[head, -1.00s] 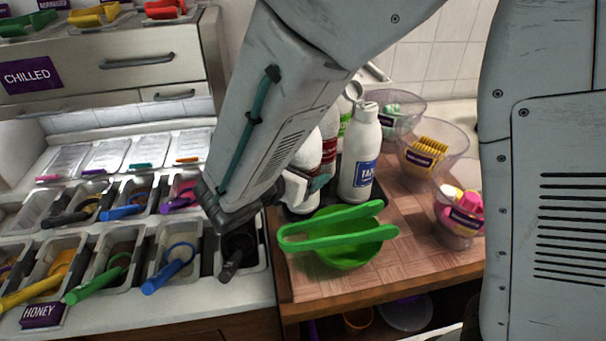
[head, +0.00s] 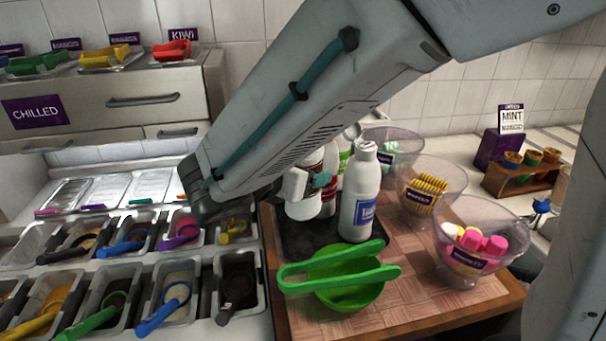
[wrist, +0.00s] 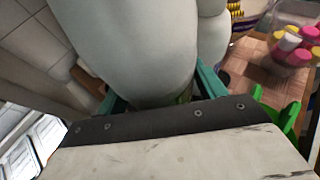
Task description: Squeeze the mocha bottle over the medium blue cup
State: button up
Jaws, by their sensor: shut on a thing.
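My gripper (head: 318,181) is shut on a white bottle (head: 303,210), partly hidden by my wrist and arm in the head view. The bottle looks upright and a little above the dark tray (head: 308,243). In the wrist view the pale bottle (wrist: 130,45) fills the space between the teal fingers (wrist: 160,88). Its label is turned away or hidden, so I cannot read that it is mocha. I cannot make out a medium blue cup in either view.
A blue-labelled white bottle (head: 360,200) stands close to the right. In front lies a green bowl (head: 345,294) with green tongs (head: 350,268) across it. Clear topping bowls (head: 470,262) stand to the right. A wooden rack (head: 522,180) of small cups is at far right.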

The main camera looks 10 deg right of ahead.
jog(key=shift+r, duration=3.55)
jog(key=shift+d, duration=0.1)
